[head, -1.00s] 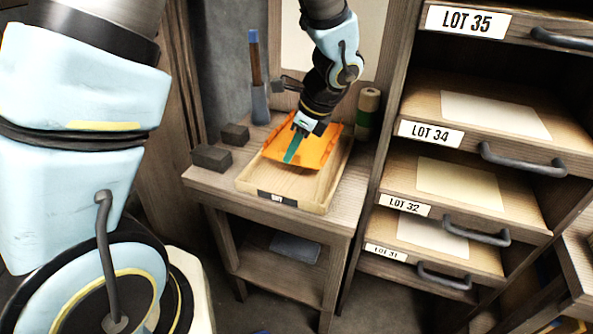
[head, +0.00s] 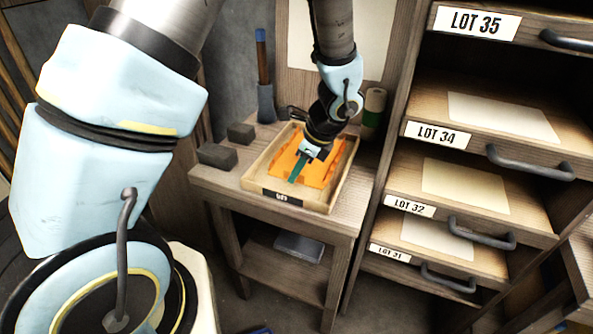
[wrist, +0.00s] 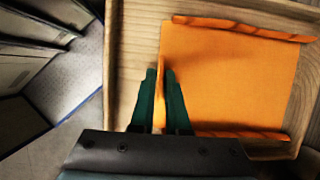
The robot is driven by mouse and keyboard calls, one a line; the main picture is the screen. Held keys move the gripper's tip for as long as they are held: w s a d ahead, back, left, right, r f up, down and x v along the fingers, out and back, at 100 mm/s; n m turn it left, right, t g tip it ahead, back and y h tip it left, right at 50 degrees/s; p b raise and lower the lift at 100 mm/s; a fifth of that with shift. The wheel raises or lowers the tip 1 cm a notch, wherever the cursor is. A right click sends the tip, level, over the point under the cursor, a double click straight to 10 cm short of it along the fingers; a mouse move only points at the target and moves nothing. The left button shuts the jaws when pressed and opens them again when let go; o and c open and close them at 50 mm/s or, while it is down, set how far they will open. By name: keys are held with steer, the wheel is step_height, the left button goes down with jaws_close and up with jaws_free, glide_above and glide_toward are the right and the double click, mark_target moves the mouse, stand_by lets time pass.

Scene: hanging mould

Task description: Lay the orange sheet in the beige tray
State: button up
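The orange sheet (head: 318,173) is inside the beige tray (head: 316,204) on the small wooden table. It looks flat and low, at or just above the tray floor; I cannot tell whether it touches everywhere. In the wrist view the sheet (wrist: 230,75) has raised lips along its edges, and bare tray floor (wrist: 132,55) shows to its left. My gripper (head: 293,178) reaches down into the tray. Its green fingers (wrist: 161,75) stand on either side of the sheet's upturned near lip and pinch it. My wrist hides part of the sheet in the head view.
Two dark blocks (head: 217,156) sit left of the tray. A brush (head: 264,85) stands behind them, and a green roll (head: 373,106) stands at the back right. A drawer rack with handles (head: 474,232) rises close on the right. A grey box (head: 298,247) lies on the lower shelf.

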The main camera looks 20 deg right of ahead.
steer(key=shift+o, duration=1.3)
steer(key=shift+r, duration=0.1)
steer(key=v, duration=1.2)
steer(key=shift+b, duration=0.3)
steer(key=w+a+r+n+g+h, duration=0.1)
steer(key=w+a+n+h, duration=0.2)
steer(key=a+n, duration=2.2)
steer(key=a, duration=0.5)
steer(key=shift+w+n+g+h, duration=0.2)
steer(key=shift+n+g+h, duration=0.1)
